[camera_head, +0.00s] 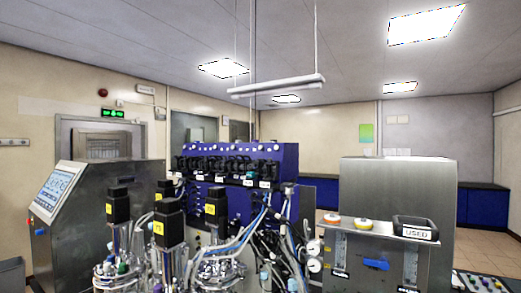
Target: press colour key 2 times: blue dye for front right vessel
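A panel with small coloured keys (484,283) shows at the bottom right corner, cut off by the picture's edge; I cannot tell for sure which key is blue. Metal vessel tops with black motors and yellow labels stand at the lower left. The front right vessel seems to be the one with the silver lid (218,268), crowded with tubes; its lower body is out of view. Neither of my grippers is in view.
A grey console (105,200) with a touch screen (54,188) stands at the left. A blue pump rack (228,203) is behind the vessels. A grey cabinet (398,185) with flow tubes and a black box marked USED (415,229) stands right.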

